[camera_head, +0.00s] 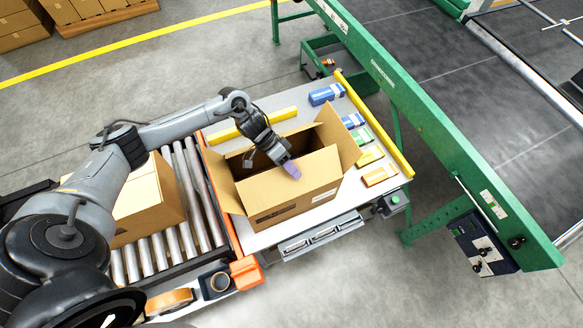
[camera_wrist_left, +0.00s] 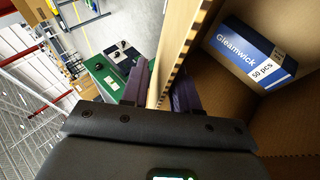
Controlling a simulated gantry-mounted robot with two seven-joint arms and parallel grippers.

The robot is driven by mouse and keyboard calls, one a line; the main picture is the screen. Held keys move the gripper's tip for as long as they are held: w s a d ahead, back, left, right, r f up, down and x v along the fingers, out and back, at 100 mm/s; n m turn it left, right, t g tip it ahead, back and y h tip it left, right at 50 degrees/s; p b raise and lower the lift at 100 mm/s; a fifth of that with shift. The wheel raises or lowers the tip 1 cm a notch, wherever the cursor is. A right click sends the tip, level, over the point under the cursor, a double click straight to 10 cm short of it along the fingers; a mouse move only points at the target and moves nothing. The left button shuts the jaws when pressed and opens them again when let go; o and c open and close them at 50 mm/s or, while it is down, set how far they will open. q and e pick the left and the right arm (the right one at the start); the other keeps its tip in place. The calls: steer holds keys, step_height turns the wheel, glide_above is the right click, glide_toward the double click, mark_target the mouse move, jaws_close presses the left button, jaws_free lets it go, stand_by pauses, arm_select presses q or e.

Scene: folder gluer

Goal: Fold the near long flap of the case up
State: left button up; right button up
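The open cardboard case (camera_head: 300,193) stands on the white worktable. Its right flap (camera_head: 338,137) stands up and its left flap (camera_head: 222,184) leans outward. My left gripper (camera_head: 291,169) reaches down to the case's near long side, its purple fingertips at the top edge there. In the left wrist view its fingers (camera_wrist_left: 161,88) stand on either side of an upright cardboard panel (camera_wrist_left: 172,65); I cannot tell whether they press on it. A blue and white Gleamwick pack (camera_wrist_left: 252,55) lies inside the case. My right gripper is out of view.
Several small packs, including an orange one (camera_head: 379,175) and a blue one (camera_head: 326,94), lie right of the case. Yellow rails (camera_head: 268,123) run nearby. A roller conveyor (camera_head: 190,205) with another carton (camera_head: 150,200) is at left, a green-framed conveyor (camera_head: 430,110) at right.

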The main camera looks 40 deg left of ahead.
arm_select(q)
jaws_close()
stand_by(1.4)
